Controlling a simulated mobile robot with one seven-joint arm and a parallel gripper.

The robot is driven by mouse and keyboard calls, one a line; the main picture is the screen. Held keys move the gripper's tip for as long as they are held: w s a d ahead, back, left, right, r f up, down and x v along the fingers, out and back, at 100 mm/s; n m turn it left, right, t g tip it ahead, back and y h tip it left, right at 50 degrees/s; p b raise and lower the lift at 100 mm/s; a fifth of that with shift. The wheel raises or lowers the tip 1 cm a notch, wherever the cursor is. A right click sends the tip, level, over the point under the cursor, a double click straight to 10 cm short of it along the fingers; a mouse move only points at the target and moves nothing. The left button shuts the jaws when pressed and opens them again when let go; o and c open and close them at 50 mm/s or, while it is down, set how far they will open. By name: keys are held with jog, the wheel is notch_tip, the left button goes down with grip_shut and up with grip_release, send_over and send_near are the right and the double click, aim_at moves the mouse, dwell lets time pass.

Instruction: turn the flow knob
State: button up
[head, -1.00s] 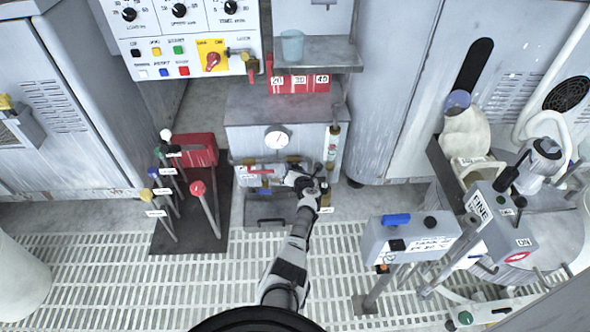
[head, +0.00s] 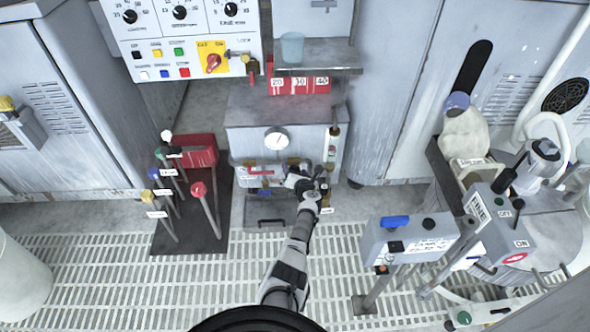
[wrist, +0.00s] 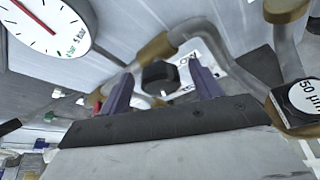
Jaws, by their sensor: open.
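A black faceted knob (wrist: 160,77) sits on the pipework in the wrist view, with a partly covered white label (wrist: 190,72) behind it. I take it for the flow knob, but the label is not readable. My gripper (wrist: 160,70) is open, its two purple fingers apart on the left and right of the knob. I cannot tell whether either finger touches it. In the head view my gripper (head: 303,183) is at the lower front of the grey unit (head: 255,140), and hides the knob.
A round gauge (wrist: 45,22) with a red needle is at upper left in the wrist view. Bent pipes and a "50 µm" cap (wrist: 307,97) are close on the right. Levers (head: 205,205) stand left of my arm, and a control box (head: 405,240) stands right.

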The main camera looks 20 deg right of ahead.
jog(key=p+v, duration=1.1)
jog(key=v, duration=0.2)
